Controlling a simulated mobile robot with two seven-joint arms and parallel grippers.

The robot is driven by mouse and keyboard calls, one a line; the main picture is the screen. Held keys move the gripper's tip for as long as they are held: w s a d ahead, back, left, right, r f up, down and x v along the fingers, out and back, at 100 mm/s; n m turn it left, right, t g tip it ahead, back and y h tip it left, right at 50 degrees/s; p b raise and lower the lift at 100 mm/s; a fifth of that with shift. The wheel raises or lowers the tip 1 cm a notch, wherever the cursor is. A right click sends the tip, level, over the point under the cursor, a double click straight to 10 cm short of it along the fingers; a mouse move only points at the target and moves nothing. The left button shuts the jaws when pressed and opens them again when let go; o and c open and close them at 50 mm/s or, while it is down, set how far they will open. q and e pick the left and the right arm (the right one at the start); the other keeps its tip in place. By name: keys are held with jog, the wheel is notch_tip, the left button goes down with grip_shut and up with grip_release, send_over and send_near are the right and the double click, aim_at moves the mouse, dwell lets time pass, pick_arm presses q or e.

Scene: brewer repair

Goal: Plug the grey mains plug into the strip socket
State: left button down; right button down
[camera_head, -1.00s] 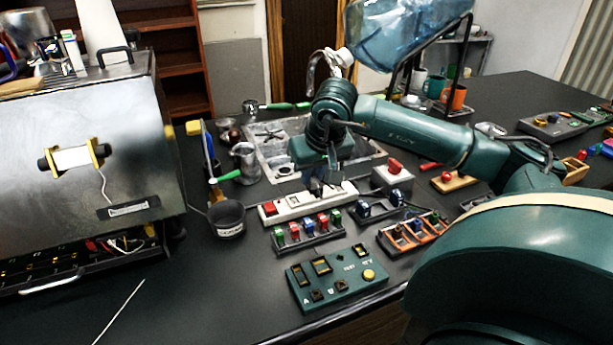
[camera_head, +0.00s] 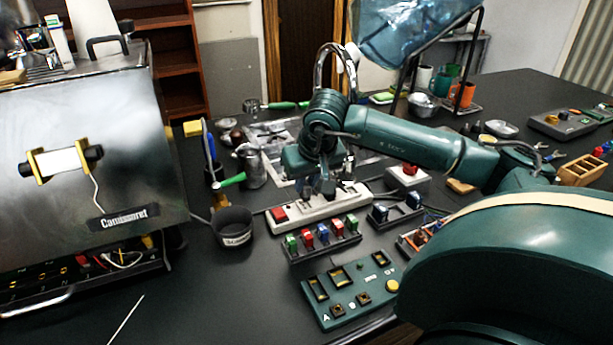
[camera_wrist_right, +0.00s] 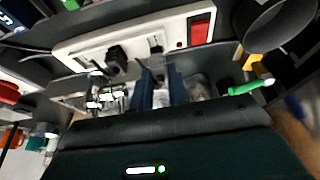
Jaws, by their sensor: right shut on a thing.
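The white power strip (camera_head: 298,217) lies on the dark bench, with a red switch (camera_head: 279,214) at its left end. The strip also shows across the top of the right wrist view (camera_wrist_right: 85,47). My right gripper (camera_head: 327,190) points down over the strip's middle. In the wrist view its fingers (camera_wrist_right: 160,88) are shut on a small grey thing, apparently the grey mains plug (camera_wrist_right: 158,66), right at the strip's face. The fingers mostly hide it, so I cannot tell whether its pins are in a socket. Another dark plug-like piece (camera_wrist_right: 117,60) sits on the strip beside it. My left gripper is out of view.
A row of coloured switches (camera_head: 322,237) and a green panel (camera_head: 350,290) lie in front of the strip. A dark round pot (camera_head: 233,228) stands left of it. A white box with a red button (camera_head: 408,177) is to the right. A metal brewer (camera_head: 85,150) fills the left.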

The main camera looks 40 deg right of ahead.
jog(key=shift+f, duration=0.6)
jog(key=shift+r, duration=0.1)
jog(key=shift+b, duration=0.45)
dwell(0.5)
jog(key=shift+f+b, duration=0.75)
jog(key=shift+b, duration=0.05)
dwell(1.1)
jog(key=c, duration=1.3)
grip_release()
